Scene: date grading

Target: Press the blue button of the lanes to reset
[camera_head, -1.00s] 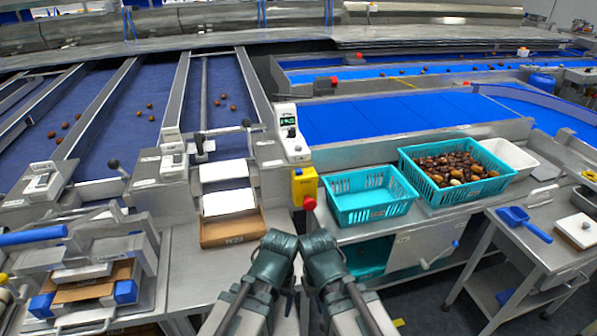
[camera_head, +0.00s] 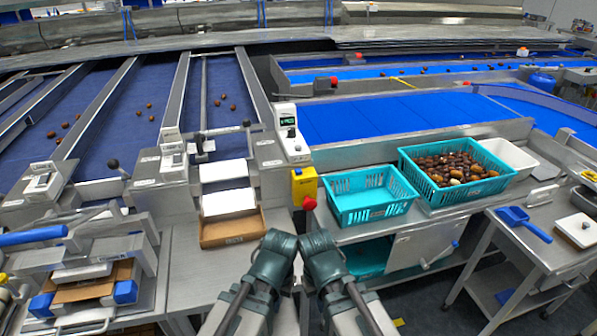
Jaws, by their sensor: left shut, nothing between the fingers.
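The sorting lanes (camera_head: 110,123) are dark blue belts between metal rails at the left, with a few dates on them. Control boxes stand at their near ends: one at the far left (camera_head: 40,178), one in the middle (camera_head: 172,150), and a white one with a green display and dark knob (camera_head: 290,130). I cannot make out a blue button on any of them. My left gripper (camera_head: 280,243) is shut and empty at the bottom middle, in front of the counter. My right gripper (camera_head: 318,246) is beside it; its fingers cannot be made out.
A yellow box (camera_head: 304,182) with a red button (camera_head: 309,203) is just beyond my grippers. An empty teal basket (camera_head: 372,217) and a date-filled teal basket (camera_head: 435,198) stand to the right. A cardboard tray (camera_head: 232,238) is to the left. Bare counter lies left of my grippers.

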